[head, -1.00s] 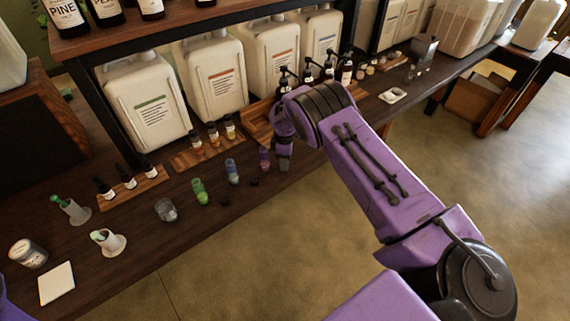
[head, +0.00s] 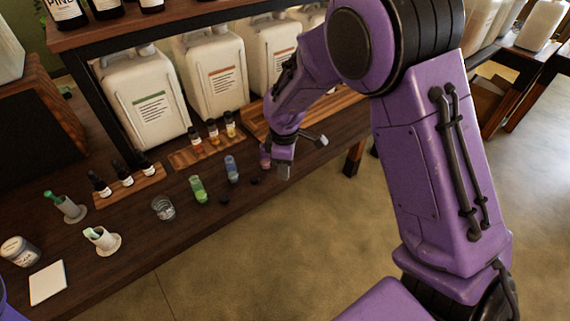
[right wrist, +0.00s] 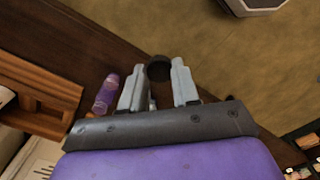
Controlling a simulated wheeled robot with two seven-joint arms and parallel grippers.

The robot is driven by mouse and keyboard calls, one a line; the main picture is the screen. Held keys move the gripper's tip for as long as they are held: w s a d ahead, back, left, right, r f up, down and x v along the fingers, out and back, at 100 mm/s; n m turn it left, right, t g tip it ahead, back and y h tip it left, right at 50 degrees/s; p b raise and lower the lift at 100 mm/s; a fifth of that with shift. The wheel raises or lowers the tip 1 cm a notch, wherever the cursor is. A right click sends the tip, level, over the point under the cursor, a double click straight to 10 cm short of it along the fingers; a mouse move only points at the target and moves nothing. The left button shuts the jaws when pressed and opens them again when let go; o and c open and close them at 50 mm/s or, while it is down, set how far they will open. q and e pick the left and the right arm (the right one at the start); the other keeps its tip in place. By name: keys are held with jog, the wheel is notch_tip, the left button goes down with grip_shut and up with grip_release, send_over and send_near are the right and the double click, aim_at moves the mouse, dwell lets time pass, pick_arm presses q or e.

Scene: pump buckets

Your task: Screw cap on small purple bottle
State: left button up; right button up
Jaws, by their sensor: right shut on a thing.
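The small purple bottle (head: 265,157) stands on the dark bench near its front edge, partly hidden by my right gripper in the head view. In the right wrist view the purple bottle (right wrist: 106,93) is just left of the fingers, apart from them, and its top looks uncapped. My right gripper (head: 283,172) is at the bench's front edge, just right of the bottle. In the right wrist view the right gripper (right wrist: 159,82) holds a round black cap (right wrist: 159,68) between its fingertips. My left gripper is not in view.
A blue vial (head: 232,170) and a green vial (head: 198,190) stand left of the purple bottle, with two black caps (head: 224,199) (head: 256,180) lying in front. A glass jar (head: 164,208) stands farther left. Wooden racks and large white jugs (head: 148,100) are behind.

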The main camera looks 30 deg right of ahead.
jog(key=a+r+m, duration=0.2)
jog(key=a+m, duration=0.7)
jog(key=m, duration=0.1)
jog(key=shift+s+r, duration=0.25)
jog(key=shift+s, duration=0.2)
